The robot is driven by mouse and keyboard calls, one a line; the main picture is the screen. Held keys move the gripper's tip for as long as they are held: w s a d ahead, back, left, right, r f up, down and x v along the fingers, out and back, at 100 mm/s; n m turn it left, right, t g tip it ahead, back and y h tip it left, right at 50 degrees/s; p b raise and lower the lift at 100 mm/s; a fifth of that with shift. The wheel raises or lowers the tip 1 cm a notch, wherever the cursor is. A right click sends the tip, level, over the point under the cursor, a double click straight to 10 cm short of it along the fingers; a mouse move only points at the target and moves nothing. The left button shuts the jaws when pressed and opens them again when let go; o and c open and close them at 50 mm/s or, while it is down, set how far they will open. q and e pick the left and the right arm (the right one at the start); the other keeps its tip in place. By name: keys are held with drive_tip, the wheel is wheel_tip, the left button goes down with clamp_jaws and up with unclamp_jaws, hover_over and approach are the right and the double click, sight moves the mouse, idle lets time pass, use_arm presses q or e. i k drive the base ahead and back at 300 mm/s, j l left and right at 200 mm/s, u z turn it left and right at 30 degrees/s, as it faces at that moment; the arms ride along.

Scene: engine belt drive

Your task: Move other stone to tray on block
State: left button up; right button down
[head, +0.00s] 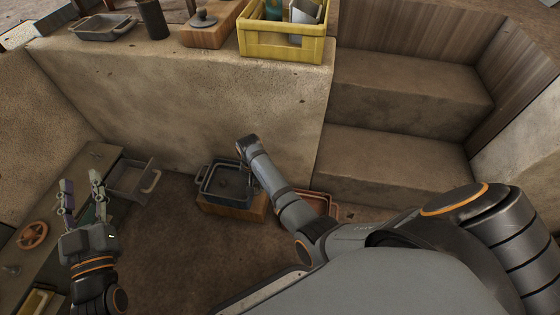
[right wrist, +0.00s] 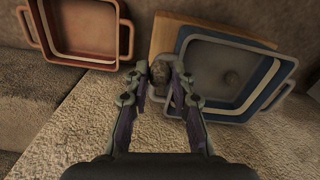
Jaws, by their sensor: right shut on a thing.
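A small rough grey-brown stone (right wrist: 161,73) sits between the fingertips of my right gripper (right wrist: 156,78), which is shut on it. The tray (head: 205,186) stands on a wooden block (head: 236,211), which also shows in the right wrist view (right wrist: 168,35). My left gripper (head: 81,182) is open and empty by the bench.
An orange-brown tray (right wrist: 85,30) lies beside the block; it is partly hidden behind my right arm in the head view (head: 322,203). A ledge holds a yellow crate (head: 283,43). Steps (head: 400,155) rise at right.

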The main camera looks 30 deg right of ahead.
sight(242, 188)
drive_tip(key=j+z, duration=0.1)
drive_tip(key=z, duration=0.4)
drive_tip(key=i+j+z, duration=0.1)
drive_tip(key=z, duration=0.35)
drive_tip(key=j+z, duration=0.2)
drive_tip(key=z, duration=0.3)
drive_tip(key=j, duration=1.1)
drive_tip(key=k+j, duration=0.1)
drive_tip(key=j, duration=1)
